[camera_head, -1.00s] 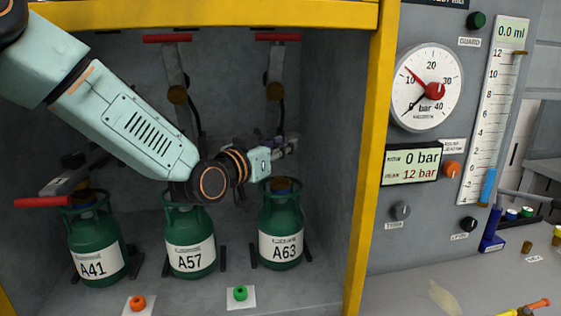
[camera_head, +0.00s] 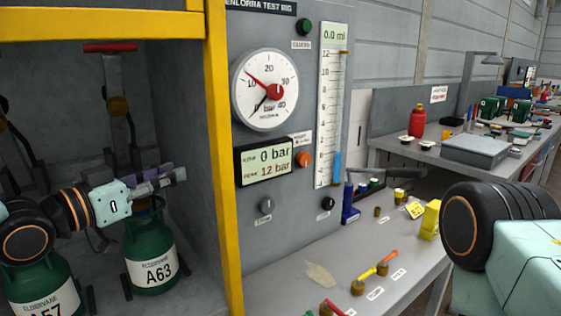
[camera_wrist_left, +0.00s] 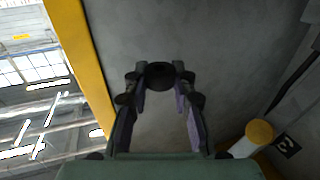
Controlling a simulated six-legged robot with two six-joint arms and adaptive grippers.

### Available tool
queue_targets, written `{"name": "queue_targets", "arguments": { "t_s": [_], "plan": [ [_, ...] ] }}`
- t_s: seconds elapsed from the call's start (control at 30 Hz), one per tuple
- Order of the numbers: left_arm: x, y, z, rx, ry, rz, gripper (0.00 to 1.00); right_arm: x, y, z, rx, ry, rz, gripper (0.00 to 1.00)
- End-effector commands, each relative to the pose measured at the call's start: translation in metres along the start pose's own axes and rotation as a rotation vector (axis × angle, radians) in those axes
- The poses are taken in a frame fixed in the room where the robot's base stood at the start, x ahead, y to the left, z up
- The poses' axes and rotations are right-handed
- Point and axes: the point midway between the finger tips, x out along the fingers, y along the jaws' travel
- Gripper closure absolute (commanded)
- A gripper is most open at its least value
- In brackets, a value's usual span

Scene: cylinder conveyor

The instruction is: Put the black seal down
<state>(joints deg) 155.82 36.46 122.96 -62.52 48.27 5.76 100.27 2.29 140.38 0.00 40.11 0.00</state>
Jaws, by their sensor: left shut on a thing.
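In the left wrist view the black seal (camera_wrist_left: 160,75) is a dark ring-like piece between my left fingertips. In the head view my left gripper (camera_head: 170,180) reaches into the yellow-framed bay, and looks to be above green cylinder A63 (camera_head: 150,258). The seal cannot be made out there. My left gripper is shut on the seal, with its fingers spread around it. My right arm shows at the lower right of the head view, but its gripper is out of view.
The yellow post (camera_head: 222,150) stands right of my left gripper. Beyond it are the grey test rig (camera_head: 295,215) and a grey bench (camera_head: 300,285) with small brass parts, a yellow box (camera_head: 430,220) and labels. The bench has bare patches between these things.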

Motion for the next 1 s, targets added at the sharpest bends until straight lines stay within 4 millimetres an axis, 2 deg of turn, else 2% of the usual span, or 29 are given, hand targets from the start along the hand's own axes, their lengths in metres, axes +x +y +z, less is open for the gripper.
{"name": "queue_targets", "arguments": {
  "t_s": [0.03,0.3,0.5,0.6,0.8,1.0],
  "plan": [
    [-0.004,0.009,0.019,-0.009,-0.005,0.045,0.87,0.0,0.0,0.0,0.0,0.0,0.0,0.6],
    [-0.037,0.061,0.104,-0.011,-0.004,0.265,0.87,0.0,0.0,0.0,0.0,0.0,0.0,0.6],
    [-0.068,0.088,0.161,-0.008,-0.005,0.351,0.87,0.0,0.0,0.0,0.0,0.0,0.0,0.6],
    [-0.08,0.095,0.186,-0.006,-0.006,0.358,0.87,0.0,0.0,0.0,0.0,0.0,0.0,0.6],
    [-0.095,0.1,0.217,-0.001,-0.003,0.34,0.87,0.0,0.0,0.0,0.0,0.0,0.0,0.6],
    [-0.099,0.101,0.224,0.003,0.0,0.336,0.87,-0.001,0.0,0.0,0.0,0.0,0.0,0.6]
  ]
}}
